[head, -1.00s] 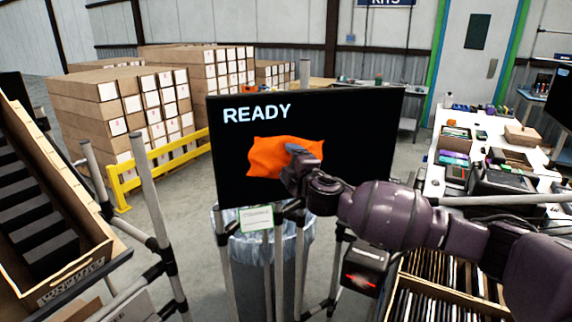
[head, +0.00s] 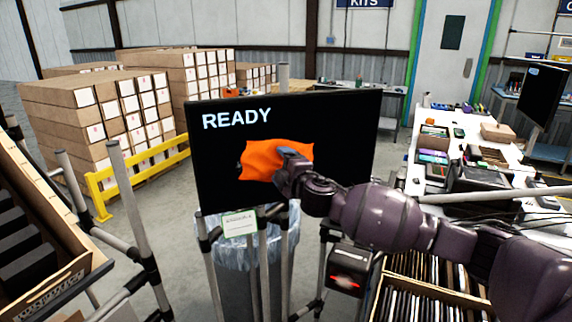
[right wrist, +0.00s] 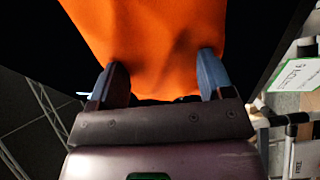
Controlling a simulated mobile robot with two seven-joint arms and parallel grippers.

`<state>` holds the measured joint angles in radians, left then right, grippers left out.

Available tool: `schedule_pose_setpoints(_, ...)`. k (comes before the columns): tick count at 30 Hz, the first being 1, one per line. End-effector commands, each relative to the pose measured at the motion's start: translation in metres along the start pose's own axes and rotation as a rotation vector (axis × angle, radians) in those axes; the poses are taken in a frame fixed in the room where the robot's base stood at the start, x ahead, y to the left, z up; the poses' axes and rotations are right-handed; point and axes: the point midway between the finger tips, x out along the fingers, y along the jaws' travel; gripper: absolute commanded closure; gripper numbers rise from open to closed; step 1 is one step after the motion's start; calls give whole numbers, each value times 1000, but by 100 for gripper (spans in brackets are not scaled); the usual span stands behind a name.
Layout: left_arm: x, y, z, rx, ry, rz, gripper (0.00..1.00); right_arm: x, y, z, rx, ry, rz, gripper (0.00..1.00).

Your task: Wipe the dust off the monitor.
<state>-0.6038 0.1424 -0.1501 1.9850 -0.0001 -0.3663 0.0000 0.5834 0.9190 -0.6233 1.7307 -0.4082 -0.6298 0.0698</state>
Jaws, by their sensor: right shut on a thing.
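The black monitor (head: 345,125) stands in the middle of the head view, with the word READY in light letters at its upper left. An orange cloth (head: 262,160) lies against the lower middle of its screen. My right gripper (head: 284,158) is shut on the cloth and holds it at the screen. In the right wrist view the cloth (right wrist: 150,45) spreads out ahead of the two fingers and hides the screen behind it. I cannot make out dust on the visible black screen. My left gripper is not in view.
A bin with a clear liner (head: 240,250) stands below the monitor among grey pipe posts. A carton of upright dark items (head: 405,290) is at lower right, beside a device with a red light (head: 346,283). A tilted carton (head: 70,282) stands at left. A cluttered white table (head: 420,190) is at right.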

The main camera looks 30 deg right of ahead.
Motion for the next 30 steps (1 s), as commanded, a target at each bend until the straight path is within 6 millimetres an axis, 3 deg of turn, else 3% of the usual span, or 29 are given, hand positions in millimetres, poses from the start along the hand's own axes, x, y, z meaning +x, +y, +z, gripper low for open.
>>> schedule_pose_setpoints(30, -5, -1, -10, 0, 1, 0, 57, 9, -11, -60, 2, 2, 1, 45)
